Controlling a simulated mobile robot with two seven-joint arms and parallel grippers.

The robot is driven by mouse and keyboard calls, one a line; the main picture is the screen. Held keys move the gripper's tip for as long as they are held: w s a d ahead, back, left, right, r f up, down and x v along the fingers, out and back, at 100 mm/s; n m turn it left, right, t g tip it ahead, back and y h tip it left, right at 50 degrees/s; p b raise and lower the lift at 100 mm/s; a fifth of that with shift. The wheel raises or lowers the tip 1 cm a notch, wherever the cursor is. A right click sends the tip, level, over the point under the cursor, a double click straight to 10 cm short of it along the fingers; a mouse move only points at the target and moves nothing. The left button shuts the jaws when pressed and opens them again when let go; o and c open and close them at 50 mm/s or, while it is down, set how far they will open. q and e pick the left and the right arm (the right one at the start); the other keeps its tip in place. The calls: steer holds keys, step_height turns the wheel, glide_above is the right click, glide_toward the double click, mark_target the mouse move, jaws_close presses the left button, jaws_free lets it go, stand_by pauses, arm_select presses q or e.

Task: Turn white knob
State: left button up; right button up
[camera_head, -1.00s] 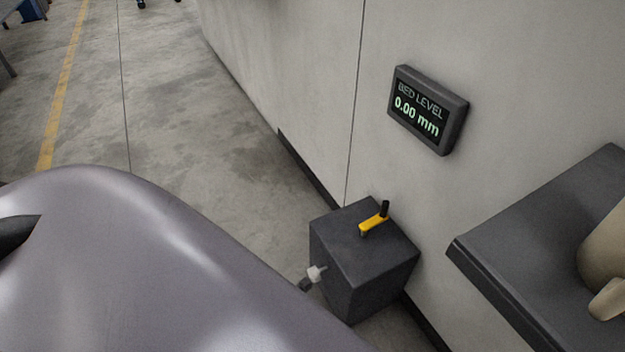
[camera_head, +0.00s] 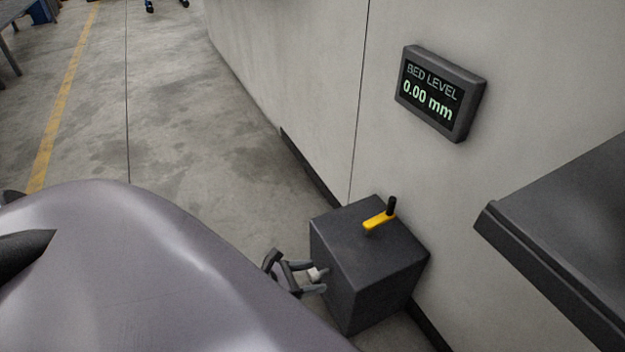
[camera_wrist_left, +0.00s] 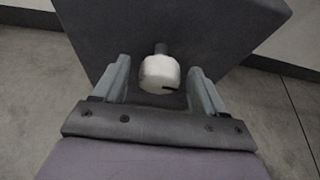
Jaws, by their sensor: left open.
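The white knob (camera_head: 316,274) sticks out on a short shaft from the left side of a dark grey box (camera_head: 365,290). In the left wrist view the knob (camera_wrist_left: 159,73) sits between the two open fingers of my left gripper (camera_wrist_left: 158,85), with a gap on each side. The box (camera_wrist_left: 205,25) fills the top of that view. In the head view my left gripper (camera_head: 305,277) is at the knob, its fingers on either side, and my arm hides part of it. My right gripper is not in view.
A yellow crank with a black handle (camera_head: 380,217) is on top of the box. A display (camera_head: 437,93) on the wall reads "BED LEVEL 0.00 mm". A dark ledge (camera_head: 570,235) juts out at right.

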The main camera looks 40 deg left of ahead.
arm_select(q)
steer(key=shift+w+d+f, duration=0.2)
steer(key=shift+w, duration=0.25)
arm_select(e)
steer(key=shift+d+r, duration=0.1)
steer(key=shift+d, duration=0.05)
arm_select(q)
steer(key=c, duration=1)
